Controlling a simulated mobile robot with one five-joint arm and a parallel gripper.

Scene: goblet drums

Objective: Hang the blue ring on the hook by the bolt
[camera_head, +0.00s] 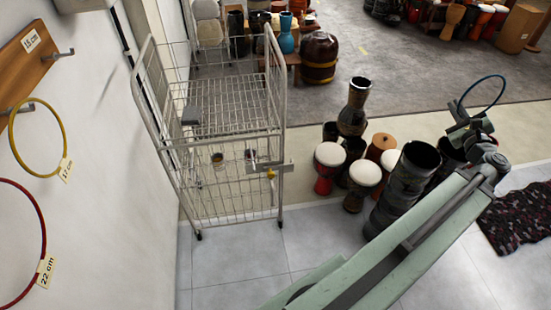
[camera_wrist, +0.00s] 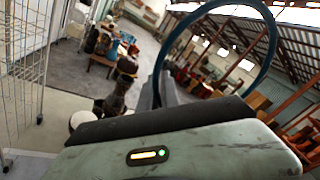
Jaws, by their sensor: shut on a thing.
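The thin blue ring (camera_head: 487,78) is in my gripper (camera_head: 468,127), raised at the right of the head view, far from the wall. In the wrist view the ring (camera_wrist: 272,40) stands up as a large arc above the dark fingers (camera_wrist: 158,92). The jaws are shut on its lower edge, which is partly hidden. On the left wall, a wooden board (camera_head: 30,66) labelled 15 cm bears an empty metal hook (camera_head: 60,53) and a lower hook (camera_head: 14,108) by a yellow ring. I cannot clearly make out a bolt; a metal fitting (camera_head: 265,165) sits on the wire cage.
The yellow ring (camera_head: 62,140) and red ring (camera_head: 43,225) are on the left wall. The wire cage trolley (camera_head: 280,120) stands between wall and arm. Several drums (camera_head: 330,155) stand behind my arm. A dark rug (camera_head: 518,218) lies right. Tiled floor at the front is clear.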

